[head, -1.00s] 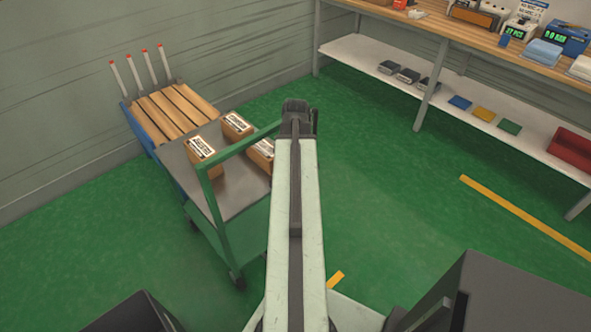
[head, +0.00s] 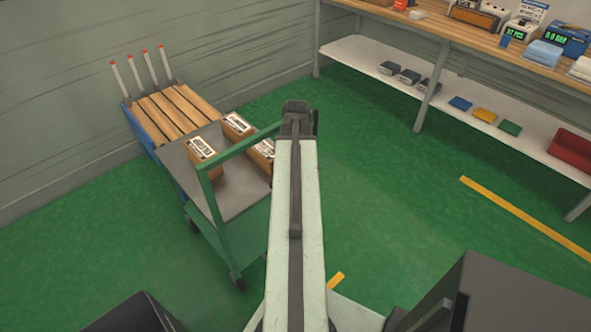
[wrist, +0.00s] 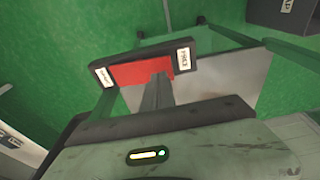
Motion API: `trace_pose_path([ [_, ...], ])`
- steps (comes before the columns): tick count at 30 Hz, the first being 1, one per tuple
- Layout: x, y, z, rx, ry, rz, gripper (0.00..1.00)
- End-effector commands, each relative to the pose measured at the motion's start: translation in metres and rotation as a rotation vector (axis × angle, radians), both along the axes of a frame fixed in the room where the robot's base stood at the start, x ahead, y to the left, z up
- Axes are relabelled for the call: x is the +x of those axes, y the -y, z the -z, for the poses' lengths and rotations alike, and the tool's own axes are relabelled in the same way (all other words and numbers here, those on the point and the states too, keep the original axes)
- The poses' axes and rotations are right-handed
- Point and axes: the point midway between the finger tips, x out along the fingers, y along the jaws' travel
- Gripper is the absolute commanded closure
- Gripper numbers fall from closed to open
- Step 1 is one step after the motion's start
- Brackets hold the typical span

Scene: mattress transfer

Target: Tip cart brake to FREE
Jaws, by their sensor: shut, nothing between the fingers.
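The cart (head: 230,190) has a grey deck and a green frame and handle, and it stands left of my arm in the head view. Its brake (wrist: 142,72) shows in the wrist view as a dark bar with a red middle. The white label on its right end (wrist: 184,57) appears to read FREE; the label on its left end (wrist: 103,77) is too small to read. My gripper (wrist: 157,82) is shut and empty, its fingertips over the lower edge of the red part. I cannot tell whether they touch it. In the head view the fingers and brake are hidden.
Several cartons (head: 237,125) lie on the cart's deck. A blue cart with wooden slats (head: 165,115) and red-tipped posts stands behind it by the wall. A workbench with a white lower shelf (head: 365,55) runs along the right.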

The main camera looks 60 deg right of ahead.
Motion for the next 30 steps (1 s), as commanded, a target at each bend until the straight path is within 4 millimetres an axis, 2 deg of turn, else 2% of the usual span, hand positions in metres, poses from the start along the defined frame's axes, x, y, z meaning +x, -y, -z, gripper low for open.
trace_pose_path([
  [30,-0.0008,0.0006,0.007,0.0,0.0,0.002,1.0],
])
